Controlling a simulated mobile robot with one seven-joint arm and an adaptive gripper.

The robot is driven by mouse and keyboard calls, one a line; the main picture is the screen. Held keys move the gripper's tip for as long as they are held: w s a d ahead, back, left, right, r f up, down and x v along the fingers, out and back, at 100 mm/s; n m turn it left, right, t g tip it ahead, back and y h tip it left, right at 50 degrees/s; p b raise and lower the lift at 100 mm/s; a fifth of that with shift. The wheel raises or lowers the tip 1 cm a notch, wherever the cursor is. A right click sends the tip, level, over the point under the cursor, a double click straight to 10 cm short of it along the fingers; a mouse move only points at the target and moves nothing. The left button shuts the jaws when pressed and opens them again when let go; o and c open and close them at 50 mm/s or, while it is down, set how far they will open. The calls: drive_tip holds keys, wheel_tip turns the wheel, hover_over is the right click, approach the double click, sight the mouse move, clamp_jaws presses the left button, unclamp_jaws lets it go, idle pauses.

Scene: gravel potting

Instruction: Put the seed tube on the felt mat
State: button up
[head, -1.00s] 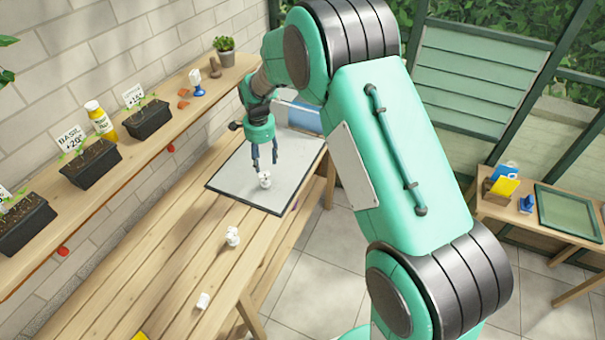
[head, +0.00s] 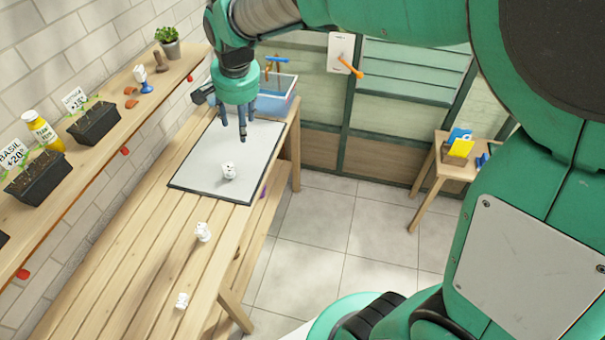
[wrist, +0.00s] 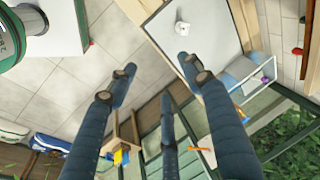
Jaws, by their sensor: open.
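The felt mat (head: 205,155) is a grey sheet with a dark edge on the wooden bench. A small white piece (head: 229,172) stands on its near part, and it also shows on the mat in the wrist view (wrist: 182,28). Two more small white pieces are on the bare planks, one nearer the mat (head: 203,232) and one nearer the front (head: 182,300). They are too small to tell which is the seed tube. My gripper (head: 238,135) is open and empty, fingers down, above the far part of the mat, apart from the white piece. Its spread fingers fill the wrist view (wrist: 165,85).
A clear bluish bin (head: 275,95) stands behind the mat at the bench's far end. A wall shelf (head: 75,185) with dark planters (head: 95,123) runs along the left. A small side table (head: 440,165) stands at right. The planks left of the white pieces are clear.

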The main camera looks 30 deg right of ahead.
drive_tip(key=s+d+r+n+t, duration=0.1)
drive_tip(key=s+r+n, duration=0.2)
drive_tip(key=s, duration=1.1)
drive_tip(key=s+d+r+n+t, duration=0.1)
drive_tip(key=s+r+n, duration=0.2)
drive_tip(key=s, duration=1.1)
drive_tip(key=shift+d+n+t, duration=0.2)
drive_tip(key=shift+n+t, duration=0.1)
drive_tip(key=shift+n, duration=0.8)
